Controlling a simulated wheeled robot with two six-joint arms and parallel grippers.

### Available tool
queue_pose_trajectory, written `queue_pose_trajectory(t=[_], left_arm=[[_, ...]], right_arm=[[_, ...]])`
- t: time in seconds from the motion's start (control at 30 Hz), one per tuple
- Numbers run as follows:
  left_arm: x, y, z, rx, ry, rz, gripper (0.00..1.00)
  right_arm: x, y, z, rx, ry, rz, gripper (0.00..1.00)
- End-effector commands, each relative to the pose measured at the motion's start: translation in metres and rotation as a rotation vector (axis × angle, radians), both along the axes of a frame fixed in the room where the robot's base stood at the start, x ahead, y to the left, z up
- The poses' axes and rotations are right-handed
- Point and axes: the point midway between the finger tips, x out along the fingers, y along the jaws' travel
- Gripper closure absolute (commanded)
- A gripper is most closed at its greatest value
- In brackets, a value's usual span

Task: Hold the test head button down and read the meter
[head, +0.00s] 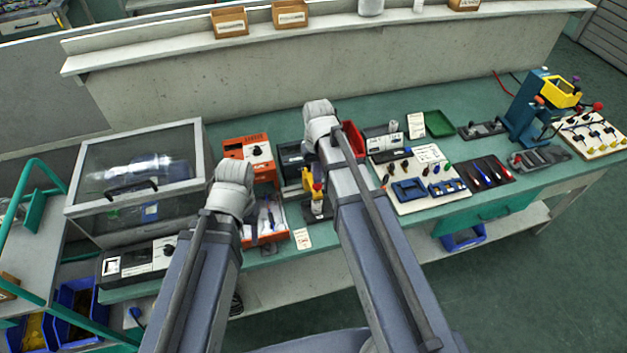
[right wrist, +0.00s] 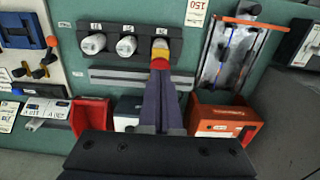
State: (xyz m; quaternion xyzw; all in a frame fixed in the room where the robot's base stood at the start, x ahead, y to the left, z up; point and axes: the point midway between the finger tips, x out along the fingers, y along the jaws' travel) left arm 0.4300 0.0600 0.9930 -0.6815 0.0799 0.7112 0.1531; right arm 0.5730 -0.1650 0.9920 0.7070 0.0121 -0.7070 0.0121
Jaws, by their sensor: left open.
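A yellow and red test head (right wrist: 160,60) sits over the third of a row of labelled fittings in the right wrist view. In the head view it shows as a small yellow patch (head: 308,181) beside my right arm. My right gripper (right wrist: 161,72) reaches down to it, its fingers close together and shut on it; contact with a button cannot be made out. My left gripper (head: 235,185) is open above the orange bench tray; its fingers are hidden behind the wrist. A black and white meter-like box (head: 137,262) is at front left; no reading is legible.
A glass-fronted cabinet (head: 140,170) stands left of my left arm. The orange tray (head: 275,236) lies between my arms. Right of my right arm are a white tool board (head: 425,155), a green tray (head: 438,123) and a blue press (head: 524,110).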

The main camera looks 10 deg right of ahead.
Motion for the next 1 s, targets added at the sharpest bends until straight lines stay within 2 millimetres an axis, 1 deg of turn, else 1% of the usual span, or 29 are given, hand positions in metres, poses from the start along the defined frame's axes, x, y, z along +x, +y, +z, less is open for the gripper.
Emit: queue_pose_trajectory(t=[0.23,1.0], left_arm=[[0.0,0.0,-0.003,0.0,0.0,0.0,0.44],[0.0,0.0,-0.022,0.0,0.0,0.0,0.44]], right_arm=[[0.0,0.0,-0.003,0.0,0.0,0.0,1.0],[0.0,0.0,-0.021,0.0,0.0,0.0,1.0]])
